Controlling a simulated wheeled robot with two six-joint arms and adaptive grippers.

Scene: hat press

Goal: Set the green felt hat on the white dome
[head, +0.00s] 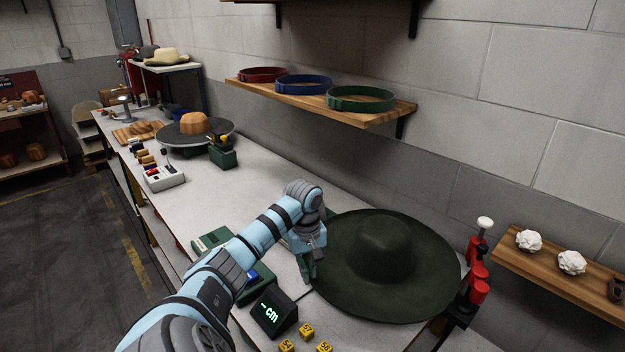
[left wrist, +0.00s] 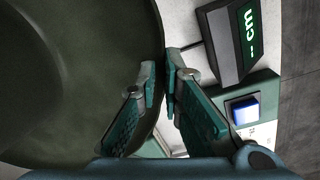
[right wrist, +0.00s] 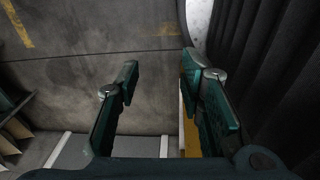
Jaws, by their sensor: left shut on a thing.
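The green felt hat (head: 345,285) is dark green with a wide round brim and a raised crown. It lies brim down at the right end of the bench in the head view, and its brim fills the left of the left wrist view (left wrist: 60,80). My left gripper (head: 308,262) is shut on the near left edge of the brim, with its fingers (left wrist: 165,85) on either side of it. The white dome is not in view; whatever is under the hat is hidden. My right gripper (right wrist: 165,85) is open and empty, above the floor in the right wrist view.
A display reading "-- cm" (head: 272,312) and yellow number cubes (head: 307,331) sit near the hat. A red clamp-like device (head: 478,280) stands right of it. A shelf (head: 390,116) with hat bands overhangs behind. The bench middle (head: 220,205) is clear.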

